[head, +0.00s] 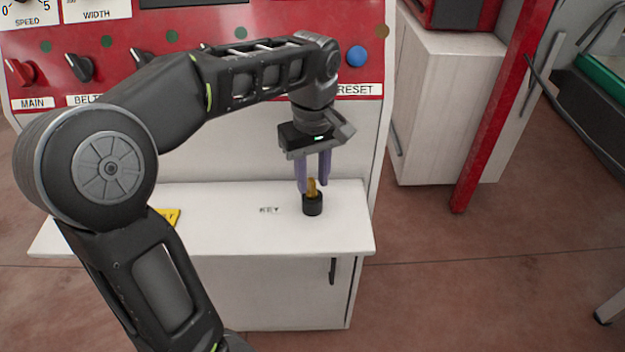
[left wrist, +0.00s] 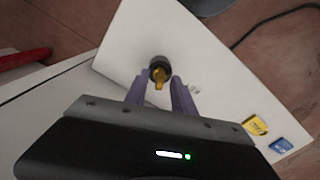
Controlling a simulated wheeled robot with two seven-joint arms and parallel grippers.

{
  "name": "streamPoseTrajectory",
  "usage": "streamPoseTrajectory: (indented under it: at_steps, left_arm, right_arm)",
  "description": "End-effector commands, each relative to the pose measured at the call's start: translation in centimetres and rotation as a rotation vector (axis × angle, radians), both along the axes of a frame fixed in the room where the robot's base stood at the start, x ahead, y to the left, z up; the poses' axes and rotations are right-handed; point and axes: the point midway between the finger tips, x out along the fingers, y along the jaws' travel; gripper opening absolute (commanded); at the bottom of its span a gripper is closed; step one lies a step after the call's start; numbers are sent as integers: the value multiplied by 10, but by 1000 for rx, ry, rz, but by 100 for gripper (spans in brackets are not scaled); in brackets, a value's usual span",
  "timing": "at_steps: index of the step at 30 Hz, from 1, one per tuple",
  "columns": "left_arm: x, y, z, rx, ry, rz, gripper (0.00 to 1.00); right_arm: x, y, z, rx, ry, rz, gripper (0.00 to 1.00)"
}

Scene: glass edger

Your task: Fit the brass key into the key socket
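The brass key (head: 312,188) stands upright at the black round key socket (head: 312,205) on the white shelf, right of the printed word KEY. Its lower end is hidden in or behind the socket rim, so I cannot tell how deep it sits. The key (left wrist: 159,79) and socket (left wrist: 159,64) also show in the left wrist view. My left gripper (head: 314,186) points down over the key. Its two purple fingers are apart, one on each side of the key, with gaps visible in the left wrist view (left wrist: 158,84). My right gripper is not in view.
The white shelf (head: 230,235) is mostly clear. A yellow tag (head: 168,216) lies at its left, partly behind my arm; a blue tag (left wrist: 281,146) lies beside it. The red control panel (head: 195,30) with knobs rises behind. A red post (head: 505,110) stands right.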

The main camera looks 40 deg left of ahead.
Motion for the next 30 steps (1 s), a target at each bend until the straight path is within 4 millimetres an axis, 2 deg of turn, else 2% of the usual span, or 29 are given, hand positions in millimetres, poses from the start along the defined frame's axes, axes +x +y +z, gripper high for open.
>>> streamPoseTrajectory:
  at_steps: [2,6,11,30]
  left_arm:
    - [1,0,11,0,-4,-1,31]
    - [0,0,42,0,-2,0,31]
    - [0,0,60,0,0,-1,31]
    - [0,0,62,0,0,-1,31]
  right_arm:
    - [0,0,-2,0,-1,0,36]
    - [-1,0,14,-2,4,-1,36]
    - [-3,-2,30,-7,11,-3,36]
    - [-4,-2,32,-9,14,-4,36]
